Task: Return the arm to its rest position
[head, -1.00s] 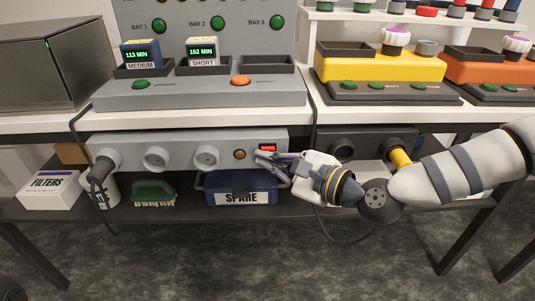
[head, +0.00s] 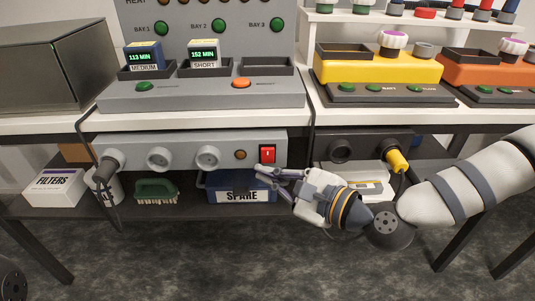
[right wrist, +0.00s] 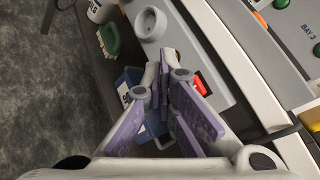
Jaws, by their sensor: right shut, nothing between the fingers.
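My right gripper (head: 268,173) is shut and empty. In the head view it is just below the grey socket panel (head: 125,150) under the bench, in front of the blue SPARE box (head: 240,195), and covers part of that box. The red switch (head: 267,154) at the panel's right end is now clear of the fingers in that view. In the right wrist view the fingers (right wrist: 163,70) point toward the panel (right wrist: 205,50), and the red switch (right wrist: 199,84) shows just right of them. My right arm comes in from the right. My left gripper is not in view.
The lower shelf (head: 110,212) holds a FILTERS box (head: 52,188) and a green brush (head: 155,191). A yellow plug (head: 397,161) with a hanging cable sits in the dark panel (head: 365,146), close above my arm. The bench edge overhangs. Open floor (head: 200,260) lies in front.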

